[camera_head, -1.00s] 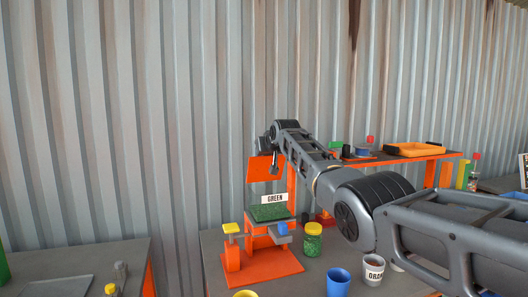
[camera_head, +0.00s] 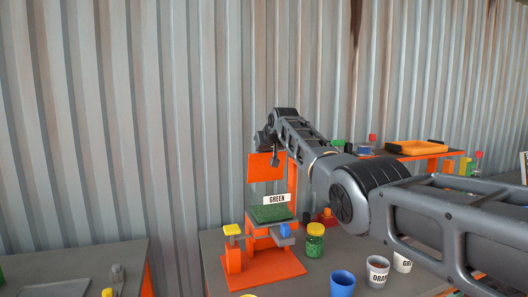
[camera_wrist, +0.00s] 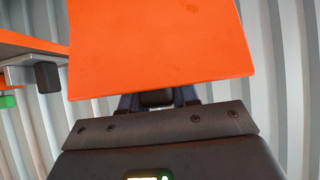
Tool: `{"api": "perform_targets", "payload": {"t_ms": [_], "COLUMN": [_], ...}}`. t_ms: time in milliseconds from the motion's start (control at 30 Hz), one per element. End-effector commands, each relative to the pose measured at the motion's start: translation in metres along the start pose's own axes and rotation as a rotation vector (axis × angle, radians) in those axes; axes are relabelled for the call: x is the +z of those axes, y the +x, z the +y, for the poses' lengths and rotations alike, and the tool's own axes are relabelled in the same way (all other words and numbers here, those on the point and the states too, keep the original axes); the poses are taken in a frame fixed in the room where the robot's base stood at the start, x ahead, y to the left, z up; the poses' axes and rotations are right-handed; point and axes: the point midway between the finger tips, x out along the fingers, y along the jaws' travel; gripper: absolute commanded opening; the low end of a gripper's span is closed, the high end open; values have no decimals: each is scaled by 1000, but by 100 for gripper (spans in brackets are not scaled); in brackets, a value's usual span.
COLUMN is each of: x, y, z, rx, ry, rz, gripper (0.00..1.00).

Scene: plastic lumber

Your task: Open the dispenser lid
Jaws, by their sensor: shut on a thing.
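The dispenser is an orange stand (camera_head: 265,270) on the dark table, with an open bin of green granules (camera_head: 271,213) and a "GREEN" label (camera_head: 276,199). Its orange lid (camera_head: 265,168) is a flat panel raised well above the bin, standing roughly upright. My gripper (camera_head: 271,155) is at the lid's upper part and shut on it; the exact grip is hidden. In the wrist view the lid (camera_wrist: 160,45) fills the upper middle and hides most of the fingers.
An orange tray (camera_head: 415,147) rests on a raised shelf behind my arm. The corrugated wall is close behind.

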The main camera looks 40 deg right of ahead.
Motion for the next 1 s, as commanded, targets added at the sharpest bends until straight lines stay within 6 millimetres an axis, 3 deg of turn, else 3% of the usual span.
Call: {"api": "perform_targets", "payload": {"t_ms": [33, 700, 733, 933, 1000], "x": [18, 17, 17, 16, 16], "y": [8, 8, 8, 8, 8], "z": [-2, -2, -2, -1, -1], "rx": [-2, -2, -2, -2, -2], "ry": [1, 1, 1, 1, 1], "rz": [-32, -32, -32, -29, -28], "gripper": [0, 0, 31, 50, 51]}}
